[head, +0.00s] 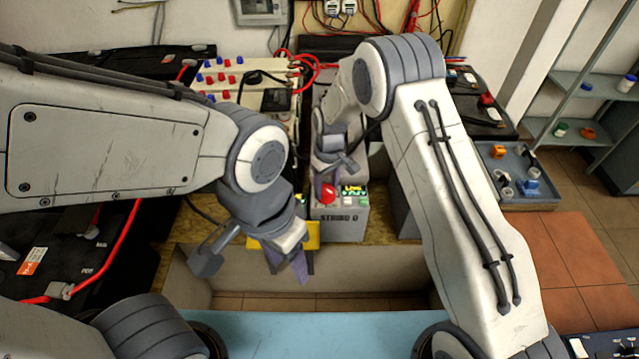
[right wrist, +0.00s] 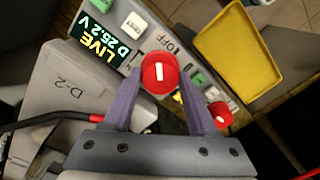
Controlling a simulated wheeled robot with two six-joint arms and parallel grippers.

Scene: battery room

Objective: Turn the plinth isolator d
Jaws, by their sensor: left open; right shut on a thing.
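The plinth marked STRING D (head: 338,222) stands in the middle of the head view, with a red isolator knob (head: 327,191) on its top beside a lit display (head: 353,190). My right gripper (head: 330,178) reaches down from above onto the knob. In the right wrist view its two purple fingers are shut on the knob (right wrist: 159,72), one on each side. The knob's white mark runs nearly up and down in that picture. The display (right wrist: 98,38) there reads LIVE, D 25.2 V. My left gripper (head: 285,262) is open and empty, low in front of the plinths.
A second red knob (right wrist: 221,115) sits beside the held one. A yellow tray (right wrist: 240,50) lies near the plinths. A box labelled D-2 (right wrist: 62,95) stands close by. A grey tray (head: 520,180) with small parts is at right. Black batteries and red cables crowd the left.

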